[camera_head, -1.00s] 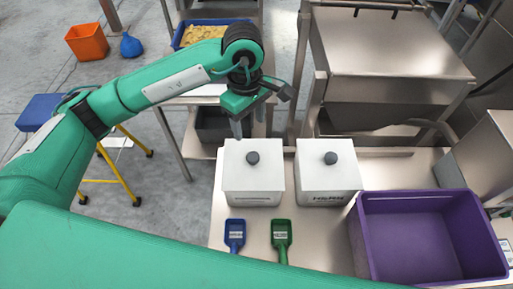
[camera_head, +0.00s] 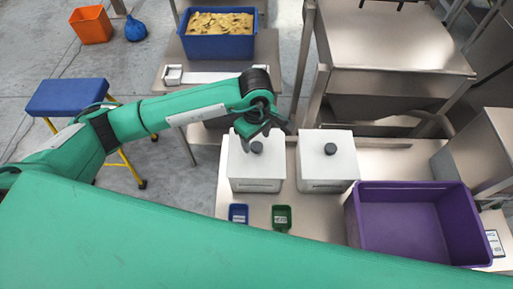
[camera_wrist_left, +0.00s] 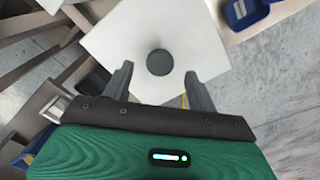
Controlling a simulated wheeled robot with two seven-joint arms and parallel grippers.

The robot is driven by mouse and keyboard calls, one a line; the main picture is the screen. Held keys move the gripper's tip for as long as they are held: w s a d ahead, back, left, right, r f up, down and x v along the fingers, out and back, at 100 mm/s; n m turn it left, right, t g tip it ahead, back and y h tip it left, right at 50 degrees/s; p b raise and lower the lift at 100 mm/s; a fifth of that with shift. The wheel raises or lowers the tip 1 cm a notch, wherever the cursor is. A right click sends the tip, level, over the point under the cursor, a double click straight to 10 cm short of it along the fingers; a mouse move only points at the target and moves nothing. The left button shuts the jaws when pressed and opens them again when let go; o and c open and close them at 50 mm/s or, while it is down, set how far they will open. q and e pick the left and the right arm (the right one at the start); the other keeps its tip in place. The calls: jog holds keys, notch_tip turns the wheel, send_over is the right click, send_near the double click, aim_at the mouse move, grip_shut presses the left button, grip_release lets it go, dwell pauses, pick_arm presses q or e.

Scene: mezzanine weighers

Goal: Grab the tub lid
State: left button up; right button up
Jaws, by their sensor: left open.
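Two white square tubs stand side by side on the steel bench, each with a white lid and a round dark knob. The left tub's lid (camera_head: 268,168) is under my left gripper (camera_head: 247,140). In the left wrist view this lid (camera_wrist_left: 183,35) lies ahead, and its knob (camera_wrist_left: 159,62) shows between the two open fingertips (camera_wrist_left: 159,72). The fingers hold nothing; I cannot tell the exact height gap to the knob. The right tub's lid (camera_head: 343,160) is clear of the arm. My right gripper is out of view.
A purple crate (camera_head: 362,235) stands to the right of the tubs. A blue scoop (camera_head: 238,214) and a green scoop (camera_head: 282,218) lie in front of them. A blue bin (camera_head: 215,46) of yellow pieces stands behind. My green arm covers the near edge.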

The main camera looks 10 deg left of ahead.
aim_at(256, 150)
pick_arm(q)
jog(key=shift+f+p, duration=0.35)
jog(key=shift+f, duration=1)
jog(key=shift+c, duration=0.5)
grip_shut()
jog(key=shift+r, duration=0.1)
